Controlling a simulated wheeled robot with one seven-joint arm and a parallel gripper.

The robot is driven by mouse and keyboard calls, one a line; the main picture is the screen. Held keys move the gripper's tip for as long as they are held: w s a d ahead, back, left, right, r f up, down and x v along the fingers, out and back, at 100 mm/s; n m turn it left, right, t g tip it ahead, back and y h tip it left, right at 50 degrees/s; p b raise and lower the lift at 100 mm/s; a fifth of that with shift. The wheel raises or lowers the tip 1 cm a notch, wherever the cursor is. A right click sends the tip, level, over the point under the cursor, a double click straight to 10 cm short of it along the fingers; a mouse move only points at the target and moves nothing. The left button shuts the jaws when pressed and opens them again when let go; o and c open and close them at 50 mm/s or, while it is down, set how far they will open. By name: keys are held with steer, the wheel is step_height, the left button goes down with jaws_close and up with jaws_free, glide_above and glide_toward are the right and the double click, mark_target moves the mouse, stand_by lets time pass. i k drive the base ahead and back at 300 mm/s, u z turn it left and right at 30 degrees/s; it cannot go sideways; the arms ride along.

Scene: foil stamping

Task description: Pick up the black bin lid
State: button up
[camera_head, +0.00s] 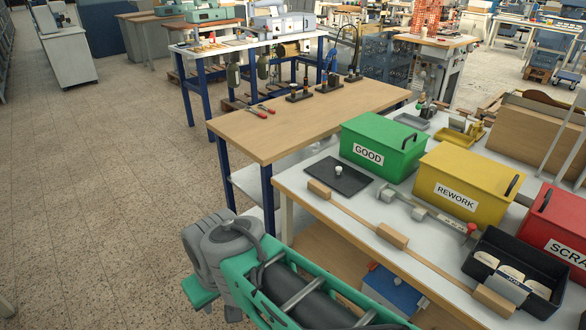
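The black bin lid (343,183) is a flat dark rectangular panel with a small pale knob near its middle. It lies flat on the white-topped table (300,190), near the table's back left corner and in front of the green GOOD bin (385,147). Nothing covers it. My gripper does not show in the head view, so I cannot see its state.
A long wooden bar with blocks (392,236) lies just in front of the lid. The yellow REWORK bin (463,178), red SCRAP bin (562,225) and black tray (478,268) stand to the right. A wooden-topped bench (300,125) is behind. The left floor is open.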

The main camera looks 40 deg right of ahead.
mark_target(347, 181)
steer(key=z, duration=0.05)
steer(key=i, duration=0.85)
steer(key=z, duration=0.7)
steer(key=i, duration=0.5)
steer(key=z, duration=0.45)
